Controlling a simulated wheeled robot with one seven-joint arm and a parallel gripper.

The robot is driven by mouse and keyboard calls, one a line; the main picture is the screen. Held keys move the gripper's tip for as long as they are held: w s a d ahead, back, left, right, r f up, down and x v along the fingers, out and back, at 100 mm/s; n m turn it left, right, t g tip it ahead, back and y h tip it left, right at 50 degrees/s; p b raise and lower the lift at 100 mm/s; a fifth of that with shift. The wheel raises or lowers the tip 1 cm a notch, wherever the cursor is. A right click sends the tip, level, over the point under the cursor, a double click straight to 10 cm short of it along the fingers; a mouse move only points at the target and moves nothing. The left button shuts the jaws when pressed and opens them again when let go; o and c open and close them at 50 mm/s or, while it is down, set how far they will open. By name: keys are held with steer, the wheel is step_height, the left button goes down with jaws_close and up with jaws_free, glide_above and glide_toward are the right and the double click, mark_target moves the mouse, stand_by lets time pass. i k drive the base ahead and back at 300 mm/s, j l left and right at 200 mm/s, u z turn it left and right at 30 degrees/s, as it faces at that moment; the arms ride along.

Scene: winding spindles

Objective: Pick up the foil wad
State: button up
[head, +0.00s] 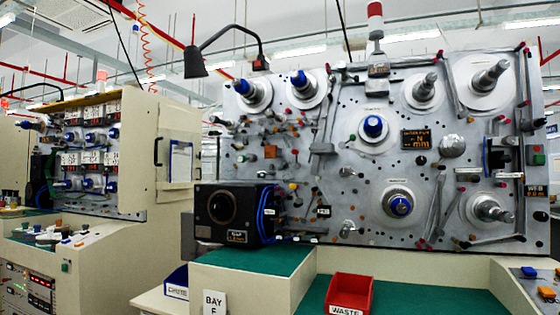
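I cannot make out a foil wad anywhere in the head view. My gripper is not in view. A red bin labelled WASTE (362,288) stands on the lower green surface at the bottom middle; its inside shows only in part. A blue bin (177,275) with a white label stands on a pale surface to its left. Whether anything small lies inside either bin cannot be told.
A tall grey panel with winding spindles (397,204) stands behind. A raised green-topped block (250,262) with a black boxed instrument (220,207) behind it is left of the red bin. A button console (540,283) is at right. The green surface (430,298) beside the bin looks clear.

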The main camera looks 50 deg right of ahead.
mark_target(262, 174)
steer(key=k+z, duration=0.1)
steer(key=z, duration=1.55)
steer(key=i+j+u, duration=0.1)
steer(key=u, duration=0.35)
steer(key=i+j+u, duration=0.1)
steer(key=u, duration=0.3)
steer(key=i+u, duration=0.25)
steer(key=u, duration=0.2)
steer(key=i+u, duration=0.15)
steer(key=u, duration=0.3)
steer(key=i+l, duration=0.4)
steer(key=i, duration=0.15)
